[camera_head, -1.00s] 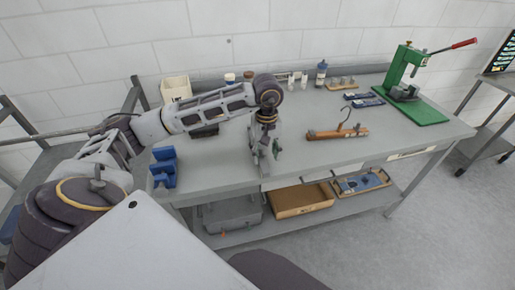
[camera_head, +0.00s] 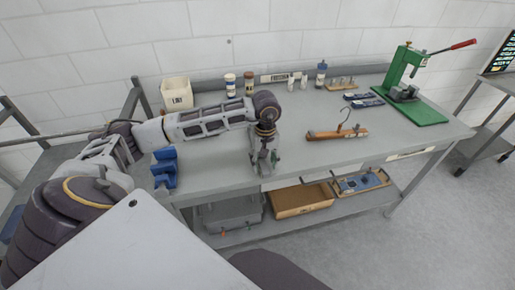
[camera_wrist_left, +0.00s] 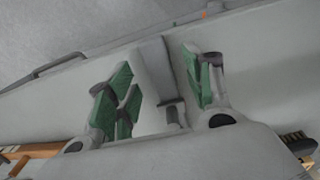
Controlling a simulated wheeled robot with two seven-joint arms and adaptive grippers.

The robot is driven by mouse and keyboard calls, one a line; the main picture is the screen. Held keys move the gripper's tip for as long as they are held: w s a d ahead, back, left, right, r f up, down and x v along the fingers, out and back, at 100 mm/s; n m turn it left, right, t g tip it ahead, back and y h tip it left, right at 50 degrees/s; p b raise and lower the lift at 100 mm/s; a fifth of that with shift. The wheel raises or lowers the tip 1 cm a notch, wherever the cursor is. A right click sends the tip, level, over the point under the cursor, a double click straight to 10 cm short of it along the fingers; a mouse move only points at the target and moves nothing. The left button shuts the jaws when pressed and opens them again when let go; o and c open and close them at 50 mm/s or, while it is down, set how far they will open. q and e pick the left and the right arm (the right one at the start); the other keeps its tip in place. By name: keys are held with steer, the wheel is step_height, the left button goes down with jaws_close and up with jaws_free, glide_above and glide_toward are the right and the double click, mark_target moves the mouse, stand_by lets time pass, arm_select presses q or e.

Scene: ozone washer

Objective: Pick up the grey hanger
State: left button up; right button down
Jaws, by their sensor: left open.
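No plainly grey hanger shows. An orange-brown wooden hanger (camera_head: 325,135) with a thin dark hook lies on the grey table, right of my left gripper. My left gripper (camera_head: 266,163) points down near the table's front edge, apart from that hanger. In the left wrist view its green-padded fingers (camera_wrist_left: 160,93) are spread, with no object clearly held between them. An orange-brown piece (camera_wrist_left: 38,150) shows at the lower left there, partly cut off. My left forearm hides part of the tabletop. My right gripper is out of view.
A green press (camera_head: 408,75) stands at the table's right end. A blue holder (camera_head: 165,168) is at the left front, a white bin (camera_head: 176,91) at the back left. Bottles line the back. A brown tray (camera_head: 302,201) is on the lower shelf.

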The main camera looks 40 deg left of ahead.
arm_select(q)
steer(key=shift+f, duration=1.15)
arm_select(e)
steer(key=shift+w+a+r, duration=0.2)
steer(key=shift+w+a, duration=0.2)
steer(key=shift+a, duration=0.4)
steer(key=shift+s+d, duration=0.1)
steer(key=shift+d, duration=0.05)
arm_select(q)
steer(key=c, duration=1)
jaws_close()
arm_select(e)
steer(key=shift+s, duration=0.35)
